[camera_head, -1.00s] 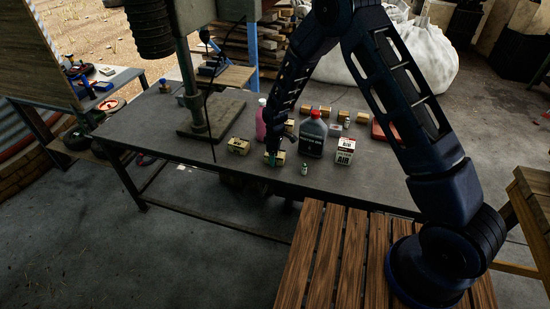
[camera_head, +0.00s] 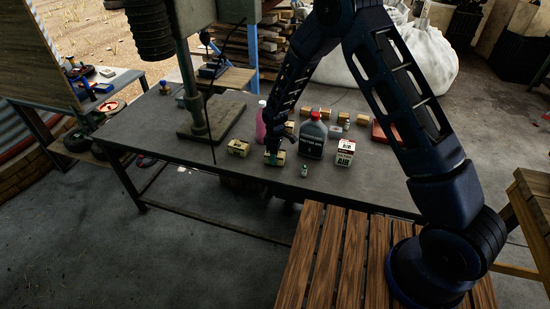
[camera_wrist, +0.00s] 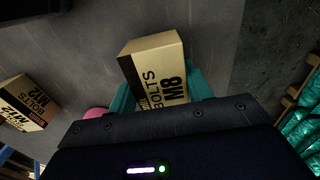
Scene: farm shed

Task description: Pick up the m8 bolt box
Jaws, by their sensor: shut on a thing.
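The M8 bolt box (camera_wrist: 160,72) is a tan carton printed "BOLTS M8" in the wrist view. It sits between the teal fingers of my gripper (camera_wrist: 162,92), which are shut on it. In the head view my gripper (camera_head: 273,158) points down at the front edge of the grey table, with the M8 box (camera_head: 280,158) at its tips. I cannot tell whether the box touches the tabletop. A similar M12 bolt box (camera_wrist: 28,103) lies to the left, also showing in the head view (camera_head: 238,148).
A dark bottle (camera_head: 313,138) and a white-and-red AIR box (camera_head: 345,153) stand to the right. A pink bottle (camera_head: 262,122) is behind. A small bottle (camera_head: 304,171) stands near the front edge. More small boxes (camera_head: 325,114) line the back. A drill press (camera_head: 196,110) stands left.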

